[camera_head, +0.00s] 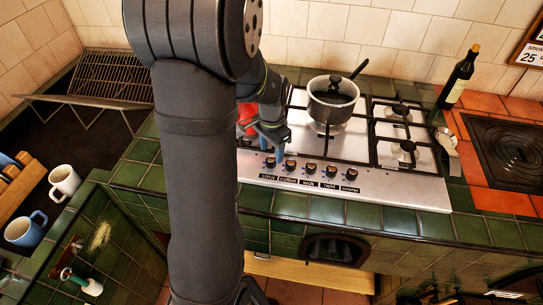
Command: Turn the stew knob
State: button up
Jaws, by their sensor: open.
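The gas hob (397,192) has a row of several dark knobs along its front panel, each above a small black label. The leftmost knob (270,162) is above a label that is too small to read surely but may say stew. My gripper (271,150) is open, pointing down over the left front of the hob, just behind or above this leftmost knob. Whether the fingers touch the knob cannot be told. My arm hides the hob's left part.
A lidded pot (332,103) stands on a burner right of my gripper. A red object (246,117) is partly hidden behind my arm. A dark bottle (459,78) stands right of the hob. Two mugs, white (64,181) and blue (24,231), are at far left.

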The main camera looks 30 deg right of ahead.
aim_at(271, 159)
jog(key=shift+f, duration=1.75)
jog(key=c, duration=1)
jog(key=n, duration=0.3)
jog(key=shift+n, duration=0.4)
jog(key=n, duration=0.3)
jog(key=shift+w+n, duration=0.1)
jog(key=shift+n, duration=0.2)
jog(key=n, duration=0.6)
jog(key=shift+n, duration=0.3)
